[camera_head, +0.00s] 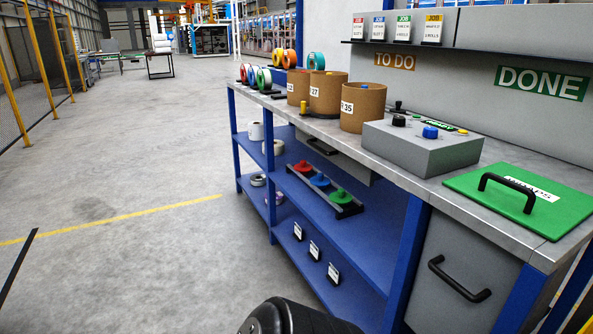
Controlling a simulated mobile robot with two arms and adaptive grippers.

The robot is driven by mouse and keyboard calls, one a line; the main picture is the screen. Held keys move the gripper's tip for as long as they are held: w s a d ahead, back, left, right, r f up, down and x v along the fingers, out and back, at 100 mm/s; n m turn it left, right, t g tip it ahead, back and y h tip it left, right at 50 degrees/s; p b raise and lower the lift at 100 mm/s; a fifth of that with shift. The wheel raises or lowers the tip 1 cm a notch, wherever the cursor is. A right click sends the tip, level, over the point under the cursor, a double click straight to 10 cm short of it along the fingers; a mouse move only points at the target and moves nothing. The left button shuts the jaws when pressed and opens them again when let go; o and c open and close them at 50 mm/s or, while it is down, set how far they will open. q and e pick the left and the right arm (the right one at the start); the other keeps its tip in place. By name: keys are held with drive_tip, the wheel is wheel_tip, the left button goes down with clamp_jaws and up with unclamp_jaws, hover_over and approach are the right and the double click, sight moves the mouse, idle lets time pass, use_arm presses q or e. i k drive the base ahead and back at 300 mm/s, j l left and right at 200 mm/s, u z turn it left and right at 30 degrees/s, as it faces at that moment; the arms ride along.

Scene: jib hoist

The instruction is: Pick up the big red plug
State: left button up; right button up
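A red plug (303,167) sits at the far end of a dark rack (349,209) on the blue middle shelf under the workbench. A blue plug (320,181) and a green plug (340,196) sit in the same rack, nearer to me. The red plug looks upright, and its lower part is hidden in the rack. From this one view I cannot tell its size against other red plugs. Neither of my grippers is in view. A black rounded part of mine shows at the bottom edge.
The bench top holds brown canisters (362,106), a grey button box (422,146) and a green lid (528,196) with a black handle. A blue post (408,252) and grey cabinet (462,272) flank the shelf. The floor (130,262) to the left is clear.

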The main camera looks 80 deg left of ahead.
sight(303, 168)
drive_tip(key=u, duration=2.75)
drive_tip(key=z, duration=2)
drive_tip(key=j, duration=1.85)
drive_tip(key=u, duration=0.05)
